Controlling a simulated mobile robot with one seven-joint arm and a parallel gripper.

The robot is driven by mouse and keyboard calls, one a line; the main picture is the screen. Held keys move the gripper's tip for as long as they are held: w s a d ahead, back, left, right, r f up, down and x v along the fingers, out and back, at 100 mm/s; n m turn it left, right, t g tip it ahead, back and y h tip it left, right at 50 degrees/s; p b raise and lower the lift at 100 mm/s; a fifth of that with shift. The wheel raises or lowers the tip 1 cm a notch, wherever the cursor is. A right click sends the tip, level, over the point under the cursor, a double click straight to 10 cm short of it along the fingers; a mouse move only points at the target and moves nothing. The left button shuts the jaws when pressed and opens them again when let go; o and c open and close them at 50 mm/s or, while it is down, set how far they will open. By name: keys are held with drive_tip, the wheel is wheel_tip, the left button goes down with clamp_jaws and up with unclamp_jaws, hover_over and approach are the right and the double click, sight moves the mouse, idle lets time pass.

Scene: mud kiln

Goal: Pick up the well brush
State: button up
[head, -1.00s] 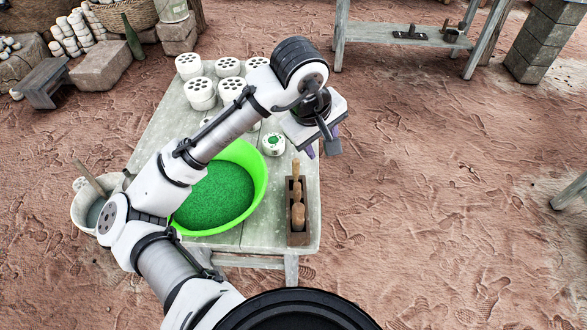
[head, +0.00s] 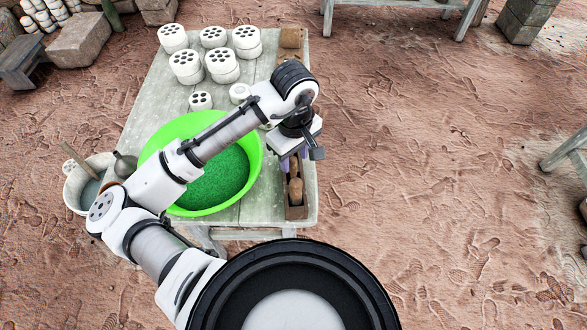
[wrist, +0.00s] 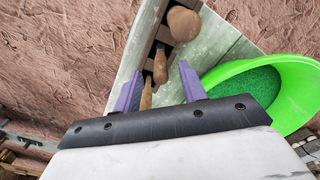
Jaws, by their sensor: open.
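A narrow dark wooden box (head: 297,211) stands at the right edge of the table and holds several upright wooden-handled tools. In the wrist view the box (wrist: 151,48) shows a large rounded handle (wrist: 184,23), a slimmer handle (wrist: 160,66) and a thin handle (wrist: 146,97) in a row. I cannot tell which one is the well brush; the working ends are hidden in the box. My gripper (head: 293,161) is over the far part of the box. In the wrist view its purple fingers (wrist: 160,87) are open, with the thin handle near the left finger and nothing held.
A bright green basin (head: 164,137) of green material stands left of the box, close to my arm. Several white holed cylinders (head: 187,65) stand farther back on the table (head: 150,100). A grey bucket (head: 77,200) is at the left. Open ground lies to the right.

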sight(294, 167)
drive_tip(key=shift+a+f+p, duration=0.1)
drive_tip(key=shift+f+p, duration=0.35)
drive_tip(key=shift+f, duration=1.9)
clamp_jaws()
drive_tip(key=shift+r, duration=0.1)
